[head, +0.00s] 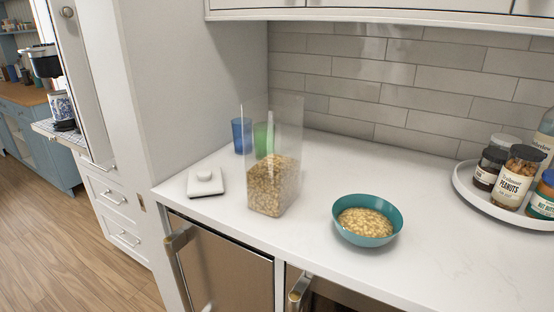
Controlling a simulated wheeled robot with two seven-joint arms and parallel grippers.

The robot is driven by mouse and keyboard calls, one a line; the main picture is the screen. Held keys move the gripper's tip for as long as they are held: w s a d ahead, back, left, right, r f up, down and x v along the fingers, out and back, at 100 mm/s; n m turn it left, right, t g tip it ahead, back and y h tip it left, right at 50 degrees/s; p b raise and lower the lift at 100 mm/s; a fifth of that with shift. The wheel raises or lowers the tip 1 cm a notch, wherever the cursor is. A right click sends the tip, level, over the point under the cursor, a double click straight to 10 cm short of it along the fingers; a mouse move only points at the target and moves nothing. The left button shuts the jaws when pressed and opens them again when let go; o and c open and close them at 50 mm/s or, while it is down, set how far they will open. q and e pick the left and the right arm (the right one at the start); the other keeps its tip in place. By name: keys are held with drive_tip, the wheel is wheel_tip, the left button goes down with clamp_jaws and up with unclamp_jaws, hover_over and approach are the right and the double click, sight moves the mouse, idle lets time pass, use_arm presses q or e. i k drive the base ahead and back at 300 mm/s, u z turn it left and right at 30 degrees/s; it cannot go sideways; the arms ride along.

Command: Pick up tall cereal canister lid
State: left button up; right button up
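The white square canister lid (206,187) with a raised round knob lies flat on the white counter, near its left front edge. The tall clear canister (273,184) stands upright to its right, lidless, with cereal in its lower part. The lid and the canister are apart. Neither of my grippers shows in the head view.
A blue cup (241,136) and a green cup (263,139) stand behind the canister. A teal bowl (345,234) of cereal sits to the right. A round white tray (475,205) with several jars is at the far right. Wall cabinets (390,17) hang above.

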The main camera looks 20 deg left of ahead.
sight(202, 182)
drive_tip(key=u, duration=3.15)
drive_tip(key=i, duration=0.7)
drive_tip(key=z, duration=2)
